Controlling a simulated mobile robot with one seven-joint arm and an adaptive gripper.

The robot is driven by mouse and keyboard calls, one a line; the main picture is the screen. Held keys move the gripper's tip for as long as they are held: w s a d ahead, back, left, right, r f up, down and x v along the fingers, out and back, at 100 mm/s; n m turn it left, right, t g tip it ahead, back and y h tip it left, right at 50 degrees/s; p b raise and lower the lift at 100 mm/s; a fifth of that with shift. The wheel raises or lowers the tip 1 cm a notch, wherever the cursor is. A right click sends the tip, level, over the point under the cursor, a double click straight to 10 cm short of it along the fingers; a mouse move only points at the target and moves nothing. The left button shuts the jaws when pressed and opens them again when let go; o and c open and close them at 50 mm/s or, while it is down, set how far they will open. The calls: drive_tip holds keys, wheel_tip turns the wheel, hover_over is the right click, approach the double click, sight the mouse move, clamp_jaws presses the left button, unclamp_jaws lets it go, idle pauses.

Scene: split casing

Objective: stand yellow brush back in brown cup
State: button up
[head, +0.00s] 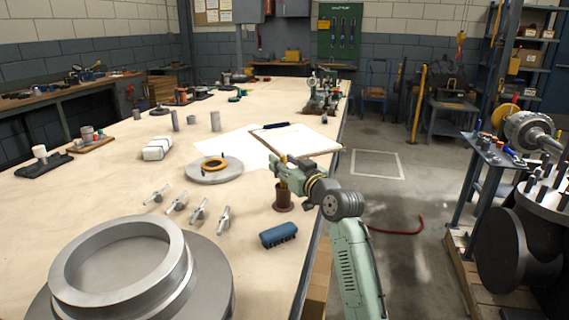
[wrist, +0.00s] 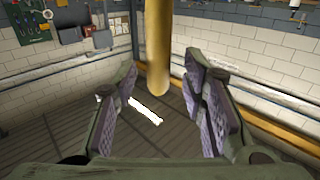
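The brown cup (head: 283,199) stands upright on the workbench near its right edge, below my gripper (head: 279,171). A small yellow part of the brush (head: 282,186) shows just above the cup's rim, so the brush seems to stand in the cup; its lower end is hidden. In the wrist view, which looks upside down, the yellow handle (wrist: 158,45) comes in from the top edge and its rounded end lies between the two fingers of my gripper (wrist: 160,92). The fingers are wide apart, with a visible gap on both sides of the handle.
On the workbench (head: 110,200), a blue brush-like block (head: 278,235) lies in front of the cup. Several metal bolts (head: 176,203) and a large metal ring (head: 135,265) are to the left. A round plate with an orange ring (head: 214,163) and a clipboard (head: 297,139) lie behind.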

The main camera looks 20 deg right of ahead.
drive_tip(key=s+d, duration=0.2)
drive_tip(key=s, duration=0.9)
drive_tip(key=shift+s+d, duration=0.15)
drive_tip(key=shift+s, duration=0.25)
idle(0.3)
